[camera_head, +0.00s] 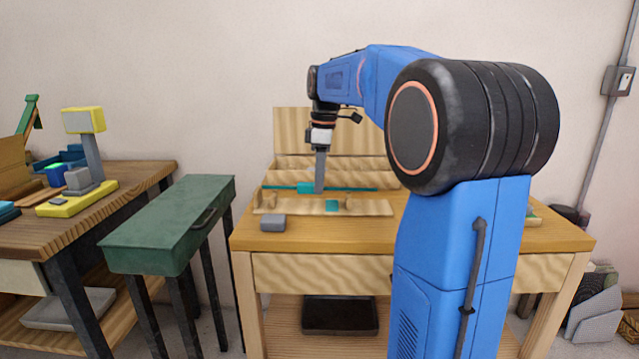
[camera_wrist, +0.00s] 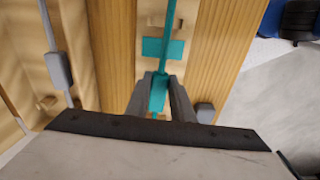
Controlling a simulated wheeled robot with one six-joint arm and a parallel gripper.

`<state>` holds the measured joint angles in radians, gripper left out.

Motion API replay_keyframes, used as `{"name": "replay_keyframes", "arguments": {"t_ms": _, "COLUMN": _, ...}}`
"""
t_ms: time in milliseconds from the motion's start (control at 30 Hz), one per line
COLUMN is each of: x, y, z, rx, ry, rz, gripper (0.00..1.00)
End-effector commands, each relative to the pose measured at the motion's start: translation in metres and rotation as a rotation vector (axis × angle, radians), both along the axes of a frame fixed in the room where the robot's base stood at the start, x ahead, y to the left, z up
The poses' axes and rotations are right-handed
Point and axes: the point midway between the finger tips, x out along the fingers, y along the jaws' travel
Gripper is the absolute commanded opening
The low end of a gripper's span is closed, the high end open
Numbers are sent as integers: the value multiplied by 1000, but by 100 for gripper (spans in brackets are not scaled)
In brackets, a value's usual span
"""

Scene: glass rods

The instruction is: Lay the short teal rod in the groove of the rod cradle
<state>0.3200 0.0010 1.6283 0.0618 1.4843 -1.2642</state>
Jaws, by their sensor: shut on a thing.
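The teal rod (camera_head: 355,189) runs left to right in the head view, with a thicker teal sleeve (camera_head: 305,188) near my gripper. My gripper (camera_head: 319,187) points down and is shut on this sleeve, which shows between the fingers in the wrist view (camera_wrist: 158,95). The rod cradle (camera_head: 382,207) is a pale wooden board on the table with small uprights (camera_head: 349,203) and a flat teal patch (camera_head: 332,206). In the wrist view the rod passes over the cradle and its teal patch (camera_wrist: 152,47). Whether it touches the uprights cannot be told.
A pale wooden rack (camera_head: 300,130) stands behind the cradle. A grey block (camera_head: 272,222) sits at the table's front left. A grey rod with a block (camera_wrist: 60,70) shows at left in the wrist view. A green stand (camera_head: 170,220) and a cluttered bench (camera_head: 140,172) are left.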

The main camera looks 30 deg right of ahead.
Motion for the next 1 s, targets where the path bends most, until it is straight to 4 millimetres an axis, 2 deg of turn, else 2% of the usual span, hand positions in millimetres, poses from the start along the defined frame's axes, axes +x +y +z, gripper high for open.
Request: {"name": "replay_keyframes", "arguments": {"t_ms": 1000, "x": 0, "y": 0, "z": -5, "rx": 2, "ry": 2, "rz": 16, "gripper": 0}}
